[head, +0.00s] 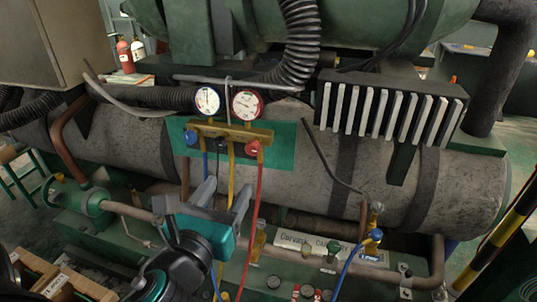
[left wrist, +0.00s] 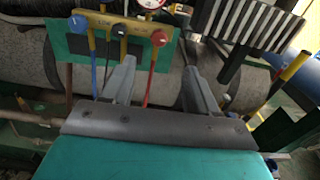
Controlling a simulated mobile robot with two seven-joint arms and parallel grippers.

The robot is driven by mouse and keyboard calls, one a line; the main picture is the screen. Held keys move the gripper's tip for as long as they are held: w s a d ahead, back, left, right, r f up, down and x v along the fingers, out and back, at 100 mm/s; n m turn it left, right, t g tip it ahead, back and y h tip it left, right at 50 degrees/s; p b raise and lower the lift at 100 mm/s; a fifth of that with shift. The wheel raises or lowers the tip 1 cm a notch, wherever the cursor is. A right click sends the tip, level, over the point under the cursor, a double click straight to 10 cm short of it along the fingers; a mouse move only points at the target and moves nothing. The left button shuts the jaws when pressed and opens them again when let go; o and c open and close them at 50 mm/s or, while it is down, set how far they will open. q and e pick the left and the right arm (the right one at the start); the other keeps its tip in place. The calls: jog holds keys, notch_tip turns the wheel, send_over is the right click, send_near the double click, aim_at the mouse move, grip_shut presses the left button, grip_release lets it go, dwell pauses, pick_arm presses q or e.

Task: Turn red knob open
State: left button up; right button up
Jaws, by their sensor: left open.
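The red knob (head: 252,147) is on the right end of the brass gauge manifold (head: 225,131), on a green panel. It also shows in the left wrist view (left wrist: 159,38), just beyond the fingertips. My left gripper (head: 225,190) is open and empty, below and in front of the manifold, apart from the red knob. In the left wrist view the gripper's two fingers (left wrist: 158,66) stand apart, with the red hose (left wrist: 152,75) seen between them. My right gripper is not in view.
A blue knob (head: 191,137) is on the manifold's left end. Two round gauges, one white-faced (head: 207,101) and one red-rimmed (head: 247,104), sit above. Yellow, blue and red hoses hang down close to the left gripper. A large grey cylinder (head: 330,170) lies behind.

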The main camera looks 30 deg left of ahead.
pick_arm(q)
jog(key=b, duration=0.5)
send_near(251, 149)
jog(key=shift+w, duration=0.75)
jog(key=x, duration=0.7)
jog(key=shift+w+a+p, duration=0.25)
jog(key=shift+w+p, duration=0.1)
jog(key=shift+p, duration=0.05)
jog(key=shift+c, duration=0.2)
jog(key=c, duration=1)
